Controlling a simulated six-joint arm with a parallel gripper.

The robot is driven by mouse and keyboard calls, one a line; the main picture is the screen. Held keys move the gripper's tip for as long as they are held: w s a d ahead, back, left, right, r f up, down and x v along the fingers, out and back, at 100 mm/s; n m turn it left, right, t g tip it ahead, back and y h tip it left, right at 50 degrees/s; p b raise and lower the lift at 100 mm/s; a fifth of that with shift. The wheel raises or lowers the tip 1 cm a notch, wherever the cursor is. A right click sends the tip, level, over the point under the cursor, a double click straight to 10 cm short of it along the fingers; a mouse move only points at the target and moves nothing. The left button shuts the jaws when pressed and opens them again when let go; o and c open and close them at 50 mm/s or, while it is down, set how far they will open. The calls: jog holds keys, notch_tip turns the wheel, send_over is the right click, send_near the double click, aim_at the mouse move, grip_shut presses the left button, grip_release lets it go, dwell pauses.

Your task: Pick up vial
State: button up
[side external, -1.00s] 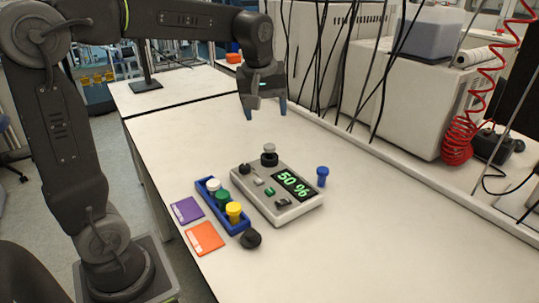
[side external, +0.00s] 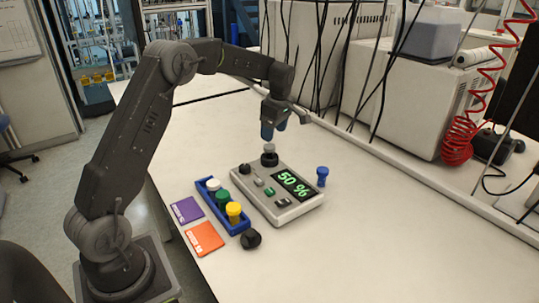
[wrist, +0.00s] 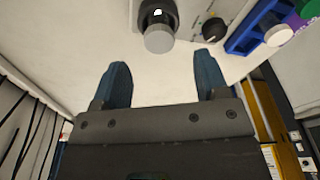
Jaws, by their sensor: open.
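A grey-capped vial (side external: 269,148) stands in a dark round holder at the back corner of the grey reactor device (side external: 300,211). In the wrist view its grey cap (wrist: 158,40) lies just beyond the gap between my fingertips. My gripper (side external: 273,131) is above and behind this vial in the side view, open and empty, fingers pointing down. Both blue fingers also show in the wrist view (wrist: 162,62), apart. Vials with white (side external: 214,184), green (side external: 222,195) and yellow (side external: 234,209) caps stand in a blue rack (side external: 207,197). A blue vial (side external: 322,176) stands right of the device.
The device display reads 50 %. A black knob-like piece (side external: 251,239) lies by the rack's front end. Purple (side external: 187,210) and orange (side external: 205,238) cards lie left of the rack. Black cables (side external: 345,80) hang behind the table. The table's right front is clear.

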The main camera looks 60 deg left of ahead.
aim_at(270, 146)
jog(key=f, duration=0.2)
jog(key=a+f, duration=0.1)
jog(key=f, duration=0.4)
jog(key=shift+s+a+f, duration=0.2)
jog(key=shift+s+a, duration=0.05)
jog(key=shift+a, duration=0.1)
jog(key=c, duration=1.1)
jog(key=shift+r, duration=0.1)
